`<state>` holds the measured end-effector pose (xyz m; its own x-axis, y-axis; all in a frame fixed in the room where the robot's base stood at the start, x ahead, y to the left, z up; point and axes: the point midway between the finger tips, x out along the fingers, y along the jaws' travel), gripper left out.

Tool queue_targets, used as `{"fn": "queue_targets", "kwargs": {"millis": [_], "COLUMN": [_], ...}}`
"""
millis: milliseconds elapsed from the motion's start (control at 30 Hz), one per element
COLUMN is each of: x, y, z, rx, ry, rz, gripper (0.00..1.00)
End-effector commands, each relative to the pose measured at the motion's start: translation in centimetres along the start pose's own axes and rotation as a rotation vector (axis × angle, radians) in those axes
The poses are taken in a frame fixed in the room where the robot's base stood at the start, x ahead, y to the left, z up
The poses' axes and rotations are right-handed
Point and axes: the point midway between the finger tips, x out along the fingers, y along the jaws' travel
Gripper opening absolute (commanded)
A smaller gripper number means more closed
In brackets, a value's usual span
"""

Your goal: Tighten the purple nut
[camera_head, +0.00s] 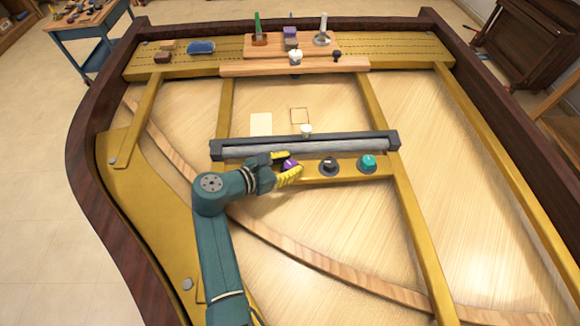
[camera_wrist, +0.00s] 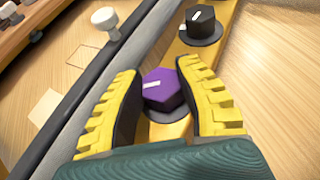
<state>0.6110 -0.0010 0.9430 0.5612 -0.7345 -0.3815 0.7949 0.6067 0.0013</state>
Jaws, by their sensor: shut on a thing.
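The purple nut (camera_wrist: 165,88) is six-sided with a white mark on its top. It sits on a yellow metal strip (camera_wrist: 222,20), and in the head view the purple nut (camera_head: 290,166) is at the left end of a row of knobs. My gripper (camera_wrist: 160,95) has yellow ridged fingers, one on each side of the nut. It is shut on the nut, with the fingertips reaching past it. In the head view my gripper (camera_head: 288,168) comes in from the left and partly hides the nut.
A black knob (camera_head: 329,167) and a teal knob (camera_head: 367,163) stand to the right on the same strip. A grey bar (camera_head: 305,147) in a dark frame runs just behind. A white knob (camera_head: 306,130) stands behind the bar. Tools stand on a wooden rack (camera_head: 260,54) at the back.

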Motion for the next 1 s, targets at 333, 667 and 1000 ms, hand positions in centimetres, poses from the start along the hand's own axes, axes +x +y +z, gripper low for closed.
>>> {"fn": "queue_targets", "kwargs": {"millis": [333,667,1000], "x": [0.21,0.23,0.12], "y": [-0.11,-0.15,-0.05], "z": [-0.43,-0.48,-0.23], "rx": [0.025,0.026,0.028], "ry": [0.006,0.007,0.004], "rz": [-0.074,-0.078,-0.075], "gripper": [0.00,0.00,0.65]}}
